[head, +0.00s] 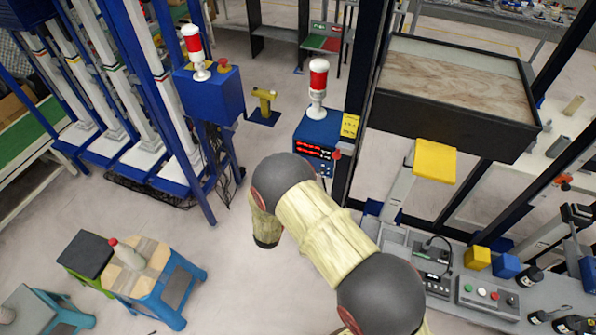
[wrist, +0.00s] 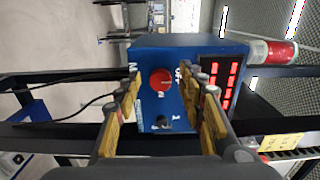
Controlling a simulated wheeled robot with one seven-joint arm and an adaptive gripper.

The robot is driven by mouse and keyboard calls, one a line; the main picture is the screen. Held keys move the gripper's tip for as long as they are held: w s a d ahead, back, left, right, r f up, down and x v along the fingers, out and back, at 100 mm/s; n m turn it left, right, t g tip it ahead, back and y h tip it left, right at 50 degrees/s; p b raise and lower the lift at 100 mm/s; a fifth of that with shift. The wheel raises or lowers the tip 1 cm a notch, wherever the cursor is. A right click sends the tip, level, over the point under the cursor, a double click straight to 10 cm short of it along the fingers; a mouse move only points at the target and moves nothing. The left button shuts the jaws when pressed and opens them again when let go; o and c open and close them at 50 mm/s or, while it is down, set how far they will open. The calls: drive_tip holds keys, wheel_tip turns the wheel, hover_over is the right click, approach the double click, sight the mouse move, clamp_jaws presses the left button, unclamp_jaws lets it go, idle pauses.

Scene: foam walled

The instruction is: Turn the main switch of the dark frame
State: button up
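The dark frame (head: 366,75) carries a blue control box (head: 318,132) with red lit displays and a red-and-white beacon on top. A red round knob (head: 337,155) shows at the box's right edge. In the wrist view the red knob (wrist: 161,79) sits on the blue face, near the picture's middle, with a small black switch (wrist: 162,122) below it. My gripper (wrist: 160,77) is open and empty, its yellow-padded fingers on either side of the red knob. Any contact cannot be told. In the head view my gripper is not visible.
A yellow label (head: 350,125) is beside the blue box. A dark-rimmed tray (head: 455,110) stands to the right. Another blue box (head: 212,95) with a beacon stands left. Dark frame bars and a cable (wrist: 85,113) run close by in the wrist view.

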drive_tip(key=v, duration=1.2)
idle(0.5)
